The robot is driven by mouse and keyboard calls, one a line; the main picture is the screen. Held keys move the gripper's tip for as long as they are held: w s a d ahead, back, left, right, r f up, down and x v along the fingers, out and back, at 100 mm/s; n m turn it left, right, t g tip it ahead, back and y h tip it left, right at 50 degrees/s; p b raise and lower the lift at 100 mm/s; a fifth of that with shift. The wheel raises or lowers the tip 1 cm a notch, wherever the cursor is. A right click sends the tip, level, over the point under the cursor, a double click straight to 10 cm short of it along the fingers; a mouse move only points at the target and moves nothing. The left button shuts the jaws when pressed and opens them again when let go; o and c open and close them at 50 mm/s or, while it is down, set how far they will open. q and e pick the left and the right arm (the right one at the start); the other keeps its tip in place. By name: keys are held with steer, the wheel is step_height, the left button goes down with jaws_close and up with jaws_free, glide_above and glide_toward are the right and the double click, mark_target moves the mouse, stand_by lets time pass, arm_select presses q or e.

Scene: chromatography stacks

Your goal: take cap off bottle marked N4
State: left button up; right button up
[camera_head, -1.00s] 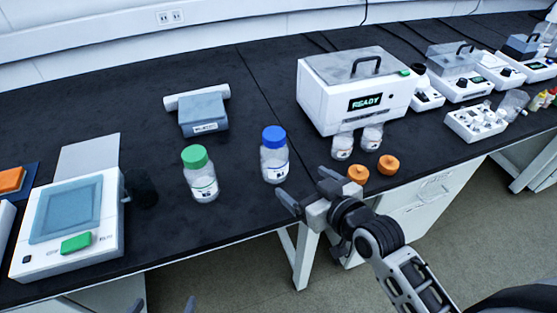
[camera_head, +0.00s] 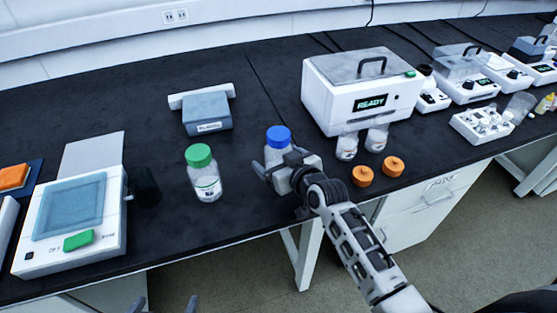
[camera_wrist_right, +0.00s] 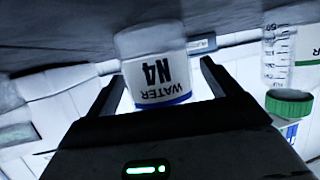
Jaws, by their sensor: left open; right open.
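A clear bottle with a blue cap (camera_head: 278,137) stands upright on the black bench. In the right wrist view, this bottle (camera_wrist_right: 155,72) appears upside down with the label "WATER N4", and its cap is hidden behind my gripper body. My right gripper (camera_head: 277,166) is open, with its fingers on either side of the bottle's body below the cap. In the right wrist view, gaps show between the fingers (camera_wrist_right: 163,78) and the bottle. My left gripper (camera_head: 165,305) is open and empty at the bottom edge, with only its fingertips showing.
A green-capped bottle (camera_head: 206,180) stands left of the blue-capped one. Two uncapped bottles (camera_head: 347,146) and two orange caps (camera_head: 363,176) lie to the right, before a white "READY" machine (camera_head: 360,90). A screen device (camera_head: 70,225) sits left.

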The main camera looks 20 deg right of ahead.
mark_target(285, 152)
steer(key=c, duration=1.3)
steer(key=shift+o, duration=0.2)
steer(key=shift+w+r, duration=0.1)
steer(key=shift+r, duration=0.4)
step_height(285, 152, up, 3)
steer(key=shift+f, duration=0.1)
steer(key=s+r+p, duration=0.1)
steer(key=s+r, duration=0.4)
steer(key=r, duration=0.1)
steer(key=shift+s+p, duration=0.25)
steer(key=shift+p, duration=0.05)
steer(key=a+v, duration=0.2)
steer(key=v, duration=0.7)
steer(key=shift+s+d, duration=0.2)
steer(key=shift+d, duration=0.05)
steer(key=shift+r, duration=0.1)
